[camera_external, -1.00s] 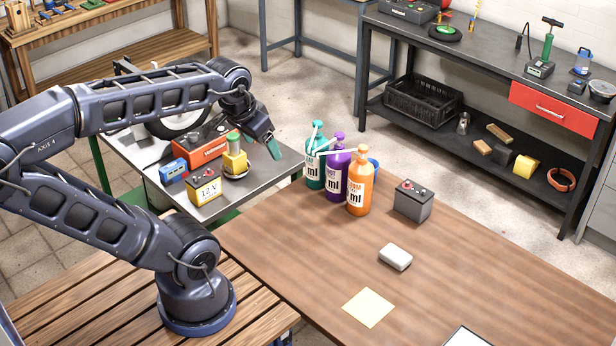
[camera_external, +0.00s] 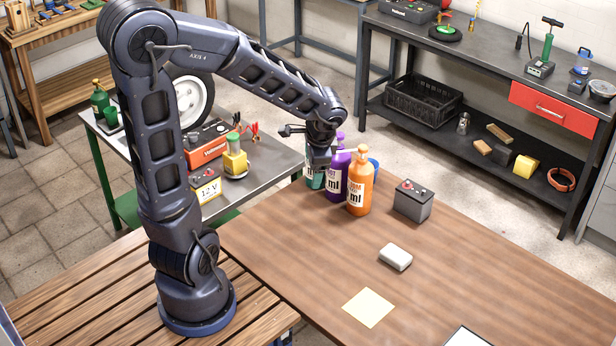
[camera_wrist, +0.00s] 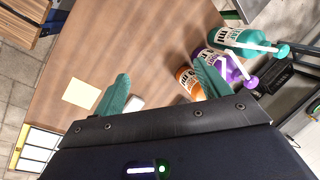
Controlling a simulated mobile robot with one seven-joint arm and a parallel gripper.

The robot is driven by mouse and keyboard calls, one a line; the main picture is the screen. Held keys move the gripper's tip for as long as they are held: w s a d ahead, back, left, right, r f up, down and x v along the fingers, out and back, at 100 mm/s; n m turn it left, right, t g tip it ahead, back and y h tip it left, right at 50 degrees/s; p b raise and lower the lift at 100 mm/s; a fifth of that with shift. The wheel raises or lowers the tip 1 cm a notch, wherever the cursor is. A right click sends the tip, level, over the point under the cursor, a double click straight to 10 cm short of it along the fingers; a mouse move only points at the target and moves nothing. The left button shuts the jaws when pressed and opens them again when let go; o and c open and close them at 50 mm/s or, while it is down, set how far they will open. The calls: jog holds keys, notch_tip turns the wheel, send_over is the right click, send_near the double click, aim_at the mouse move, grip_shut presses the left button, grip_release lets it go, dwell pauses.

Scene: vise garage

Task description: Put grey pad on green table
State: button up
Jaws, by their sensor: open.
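A pale grey, rounded block, which looks like the grey pad (camera_external: 395,257), lies on the brown wooden table. In the wrist view the pad (camera_wrist: 134,103) shows between my fingers, partly hidden by the gripper body. My gripper (camera_external: 321,158) is up by the bottles, left of and behind the pad and apart from it. In the wrist view my gripper (camera_wrist: 163,82) has its two teal fingers spread and nothing held. The green table (camera_external: 262,172), with a grey top and green legs, stands at the left behind my arm.
Teal, purple and orange bottles (camera_external: 359,192) stand close to my gripper, with a dark battery (camera_external: 412,202) to their right. A yellow sheet (camera_external: 368,307) lies in front of the pad.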

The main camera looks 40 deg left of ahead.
jog(key=w+d+f+m+g, duration=0.1)
jog(key=w+d+f+m, duration=0.25)
jog(key=f, duration=0.45)
jog(key=m+h, duration=0.7)
jog(key=h, duration=0.1)
send_near(395, 253)
jog(key=shift+x, duration=4.65)
jog(key=shift+d, duration=0.1)
jog(key=c, duration=1.1)
jog(key=shift+r, duration=0.2)
notch_tip(395, 253, up, 20)
jog(key=shift+f, duration=0.15)
